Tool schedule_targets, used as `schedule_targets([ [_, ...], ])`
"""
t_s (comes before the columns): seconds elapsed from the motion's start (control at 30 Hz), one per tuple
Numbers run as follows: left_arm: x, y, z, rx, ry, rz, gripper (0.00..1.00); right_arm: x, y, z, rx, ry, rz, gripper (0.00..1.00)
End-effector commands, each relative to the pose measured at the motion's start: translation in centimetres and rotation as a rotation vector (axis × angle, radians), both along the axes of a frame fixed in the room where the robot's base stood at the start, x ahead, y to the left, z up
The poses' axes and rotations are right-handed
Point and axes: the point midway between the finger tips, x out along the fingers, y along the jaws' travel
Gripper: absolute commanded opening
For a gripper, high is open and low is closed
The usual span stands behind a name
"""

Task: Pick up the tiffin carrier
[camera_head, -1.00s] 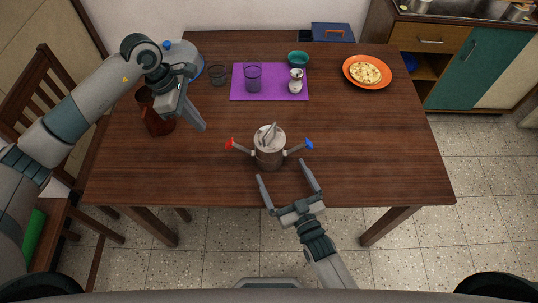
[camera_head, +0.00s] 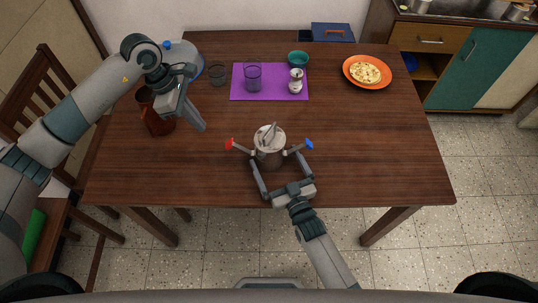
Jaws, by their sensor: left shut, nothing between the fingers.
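The tiffin carrier (camera_head: 269,150) is a steel pot with a grey lid and a top handle. A red-ended arm sticks out at its left and a blue-ended arm at its right. It stands upright near the table's front middle. My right gripper (camera_head: 277,158) is open, its fingers on either side of the carrier's near part; whether they touch it I cannot tell. My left gripper (camera_head: 197,122) is shut and empty, up and left of the carrier, beside a brown jug (camera_head: 158,122) that my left arm partly hides.
A purple mat (camera_head: 240,92) at the back holds a dark glass (camera_head: 253,78) and a small metal pot (camera_head: 296,82). A teal bowl (camera_head: 298,59), another glass (camera_head: 217,74) and an orange plate (camera_head: 367,87) stand nearby. The table's right front (camera_head: 385,165) is clear.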

Motion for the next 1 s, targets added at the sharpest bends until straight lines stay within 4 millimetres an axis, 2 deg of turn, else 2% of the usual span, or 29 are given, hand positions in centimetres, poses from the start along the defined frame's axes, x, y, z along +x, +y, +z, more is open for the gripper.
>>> schedule_targets([
  [0.4,0.00,0.00,0.00,0.000,0.000,0.000,0.00,-0.01,-0.01,0.00,0.000,0.000,0.000,1.00],
  [0.43,0.00,0.00,0.00,0.000,0.000,0.000,0.00,-0.01,-0.01,0.01,0.000,0.000,0.000,0.98],
  [0.6,0.00,0.00,0.00,0.000,0.000,0.000,0.00,-0.01,-0.02,0.00,0.000,0.000,0.000,0.57],
  [0.67,0.00,0.00,0.00,0.000,0.000,0.000,0.00,-0.01,-0.03,0.00,0.000,0.000,0.000,0.46],
  [1.0,0.00,0.00,0.02,0.000,0.000,0.000,0.00,0.07,0.00,0.30,0.001,-0.005,0.000,0.46],
])
